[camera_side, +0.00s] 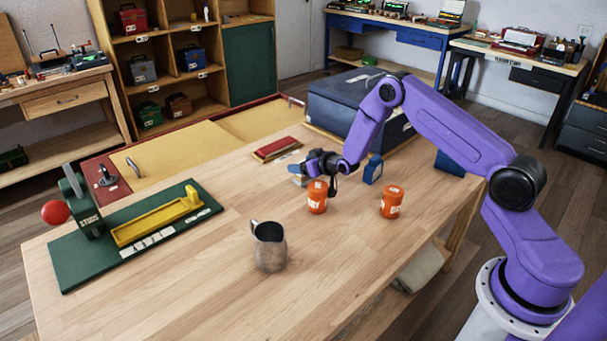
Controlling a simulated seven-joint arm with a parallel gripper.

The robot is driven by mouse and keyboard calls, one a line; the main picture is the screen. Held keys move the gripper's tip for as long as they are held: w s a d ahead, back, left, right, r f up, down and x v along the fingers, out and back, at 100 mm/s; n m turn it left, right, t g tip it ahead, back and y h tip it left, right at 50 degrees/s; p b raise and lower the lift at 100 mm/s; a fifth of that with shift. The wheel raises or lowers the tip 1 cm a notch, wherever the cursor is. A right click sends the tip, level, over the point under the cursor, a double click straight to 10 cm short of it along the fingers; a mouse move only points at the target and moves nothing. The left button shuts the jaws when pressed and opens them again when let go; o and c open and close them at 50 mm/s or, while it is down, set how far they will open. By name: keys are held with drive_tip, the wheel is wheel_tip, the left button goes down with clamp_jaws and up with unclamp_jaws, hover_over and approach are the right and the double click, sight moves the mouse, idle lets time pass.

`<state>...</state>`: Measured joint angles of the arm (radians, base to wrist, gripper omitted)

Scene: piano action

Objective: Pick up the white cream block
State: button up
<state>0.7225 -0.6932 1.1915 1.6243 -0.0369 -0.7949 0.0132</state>
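No white cream block stands out clearly. A small pale, whitish shape (295,170) with some blue on it shows just left of my gripper, partly hidden behind it; I cannot tell whether it is the block. My gripper (328,184) points down at the far middle of the wooden table, right behind an orange jar (317,198). Its fingers are small, dark and partly hidden by the jar. I cannot tell whether they are open or shut, or whether they touch anything.
A second orange jar (391,202), a metal pitcher (269,247) and a blue object (373,169) stand nearby. A red book-like block (277,149) lies behind. A green board (90,254) with a yellow tray (150,222) is at left. The table's front (200,300) is clear.

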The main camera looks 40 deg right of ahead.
drive_tip(key=c, duration=0.7)
drive_tip(key=shift+r, duration=0.15)
